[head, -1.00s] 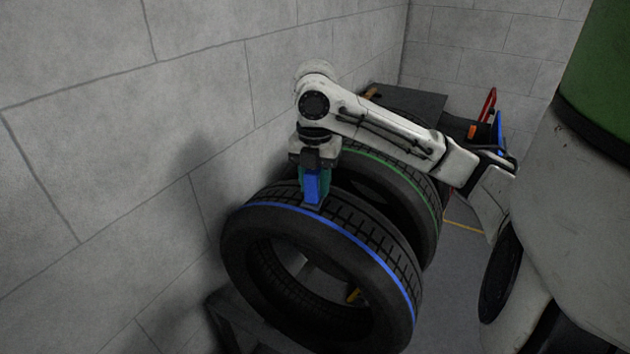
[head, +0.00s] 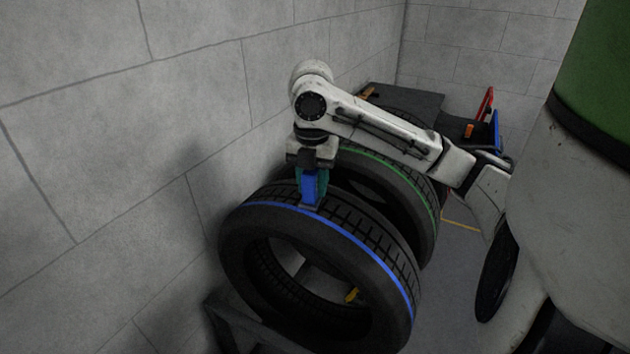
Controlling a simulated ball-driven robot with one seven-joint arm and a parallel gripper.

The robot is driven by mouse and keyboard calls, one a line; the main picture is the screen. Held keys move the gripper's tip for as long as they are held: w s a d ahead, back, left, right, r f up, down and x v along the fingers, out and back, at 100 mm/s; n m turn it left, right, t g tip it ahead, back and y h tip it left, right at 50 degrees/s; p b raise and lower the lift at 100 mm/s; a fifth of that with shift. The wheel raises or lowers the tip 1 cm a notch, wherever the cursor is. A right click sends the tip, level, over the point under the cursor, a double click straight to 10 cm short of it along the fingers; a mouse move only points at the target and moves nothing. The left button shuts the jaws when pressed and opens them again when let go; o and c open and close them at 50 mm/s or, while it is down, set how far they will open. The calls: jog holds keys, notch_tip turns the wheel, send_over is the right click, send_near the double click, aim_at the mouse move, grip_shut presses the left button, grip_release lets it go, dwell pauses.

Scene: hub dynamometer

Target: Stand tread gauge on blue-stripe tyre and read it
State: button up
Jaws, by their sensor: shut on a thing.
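The blue-stripe tyre (head: 385,262) stands upright on a dark stand, nearest in view, with a blue line round its shoulder. My gripper (head: 311,190) points down above the top of its tread. It is shut on the tread gauge (head: 310,188), a small blue body with a dark foot. The foot appears to meet the tread, but I cannot tell whether it presses fully on it. The gauge's reading is too small to see. The teal gripper fingers partly hide the gauge.
A green-stripe tyre (head: 424,195) stands close behind the blue-stripe one. A grey wall (head: 100,160) runs along the left. A dark bench (head: 410,100) with red, orange and blue items is at the back. The dark stand (head: 235,325) sits under the tyre.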

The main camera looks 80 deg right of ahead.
jog(key=o, duration=1.2)
notch_tip(320, 180, up, 11)
jog(key=shift+f, duration=0.1)
dwell(0.7)
